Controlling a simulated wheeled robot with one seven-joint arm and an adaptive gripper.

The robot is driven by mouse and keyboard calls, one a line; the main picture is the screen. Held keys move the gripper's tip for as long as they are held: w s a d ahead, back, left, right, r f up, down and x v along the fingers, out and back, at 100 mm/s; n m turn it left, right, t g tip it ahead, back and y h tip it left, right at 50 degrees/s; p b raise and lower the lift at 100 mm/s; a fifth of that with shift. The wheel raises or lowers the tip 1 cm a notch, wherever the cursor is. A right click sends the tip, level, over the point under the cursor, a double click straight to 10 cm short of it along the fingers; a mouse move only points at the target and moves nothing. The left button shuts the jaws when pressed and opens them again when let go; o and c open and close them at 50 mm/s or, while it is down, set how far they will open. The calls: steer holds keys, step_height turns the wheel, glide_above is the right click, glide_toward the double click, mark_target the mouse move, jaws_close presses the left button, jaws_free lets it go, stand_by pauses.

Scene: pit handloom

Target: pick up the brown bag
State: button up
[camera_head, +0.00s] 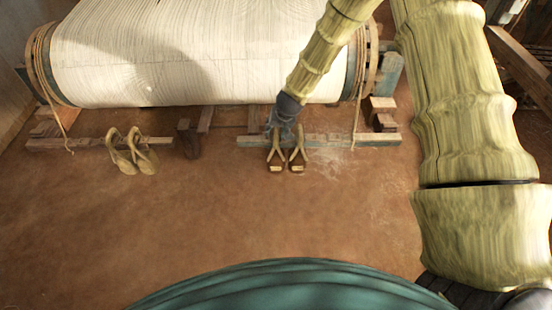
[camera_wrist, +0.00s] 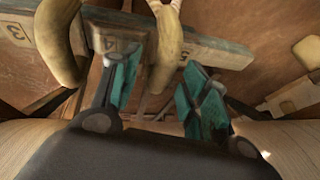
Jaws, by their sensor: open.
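A small dark brown upright thing (camera_head: 188,138), which may be the brown bag, stands on the floor by the left low beam in the head view; its details are too small to tell. I see no clear bag in the wrist view. My gripper (camera_head: 280,128) is well to its right, low over the right low beam and just behind a pair of tan looped pieces. In the wrist view my gripper (camera_wrist: 162,85) has its teal fingers spread. A tan curved piece (camera_wrist: 168,50) shows beyond and between them; I cannot tell whether they touch it.
A large roll of white cloth or warp (camera_head: 190,50) fills the back. The right low beam (camera_head: 340,140) and left low beam (camera_head: 80,142) lie on the floor. Tan looped pieces (camera_head: 145,158) stand at the left. The brown floor (camera_head: 220,215) in front is clear.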

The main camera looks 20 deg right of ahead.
jaws_close()
steer(key=shift+r, duration=0.1)
stand_by(0.4)
steer(key=shift+r, duration=1.7)
steer(key=s+a+b, duration=0.1)
steer(key=s+a, duration=0.1)
steer(key=s, duration=0.5)
steer(key=s+a+r+b, duration=0.1)
steer(key=s, duration=0.7)
steer(key=shift+s+a+r+b, duration=0.25)
steer(key=shift+a+b, duration=0.15)
steer(key=shift+s+f, duration=0.1)
steer(key=shift+f, duration=0.05)
